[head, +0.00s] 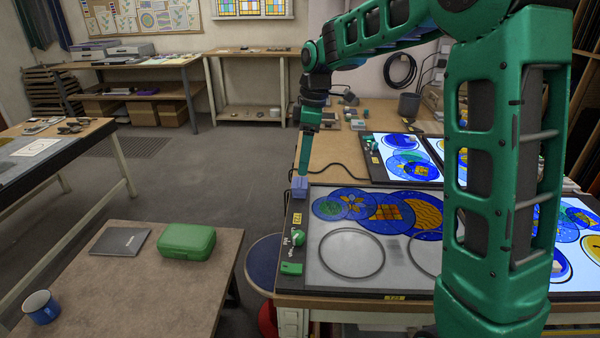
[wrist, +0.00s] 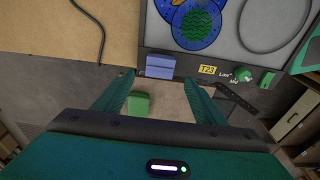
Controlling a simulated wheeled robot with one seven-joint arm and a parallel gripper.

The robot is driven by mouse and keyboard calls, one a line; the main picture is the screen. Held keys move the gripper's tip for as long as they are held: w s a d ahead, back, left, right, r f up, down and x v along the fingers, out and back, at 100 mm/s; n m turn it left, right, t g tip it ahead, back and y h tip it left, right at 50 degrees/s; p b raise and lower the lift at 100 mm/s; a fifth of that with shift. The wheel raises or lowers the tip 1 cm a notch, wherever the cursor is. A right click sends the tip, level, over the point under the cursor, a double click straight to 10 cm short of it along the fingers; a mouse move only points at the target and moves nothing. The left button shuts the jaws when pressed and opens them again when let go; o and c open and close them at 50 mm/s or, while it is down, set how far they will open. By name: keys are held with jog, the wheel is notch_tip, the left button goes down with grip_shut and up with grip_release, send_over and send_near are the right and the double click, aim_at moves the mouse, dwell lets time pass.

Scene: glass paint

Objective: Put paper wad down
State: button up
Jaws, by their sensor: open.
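A small blue-violet block, which looks like the paper wad (head: 299,188), sits at the far left corner of the unlit grey glass panel (head: 320,280). The wad also shows in the wrist view (wrist: 160,67), on the panel's dark frame. My gripper (head: 305,170) points down at the wad. In the wrist view my gripper (wrist: 160,78) is open, its two fingers apart with the wad between and just beyond the tips. I cannot tell whether a finger touches it.
A green knob (head: 298,237) and green block (head: 291,268) sit on the panel's left frame. Round painted glass pieces (head: 390,212) lie along its far side. A low table at left holds a green case (head: 187,241), notebook (head: 120,241) and blue mug (head: 41,307).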

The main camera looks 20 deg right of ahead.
jog(key=r, duration=0.4)
jog(key=shift+s+d+r, duration=0.1)
jog(key=shift+d, duration=0.15)
jog(key=shift+s+d, duration=0.1)
jog(key=s+d+f+m, duration=0.2)
jog(key=s+d+m, duration=0.3)
jog(key=s, duration=0.7)
jog(key=s+d+f+m, duration=0.3)
jog(key=s+d+m, duration=0.2)
jog(key=s, duration=0.8)
jog(key=s+d+f+m+h, duration=0.1)
jog(key=s+d+f+m, duration=0.2)
jog(key=s+m, duration=0.7)
jog(key=shift+s+d+f+g, duration=0.15)
jog(key=shift+s+d+g, duration=0.15)
jog(key=shift+s+d, duration=0.95)
jog(key=shift+a, duration=0.1)
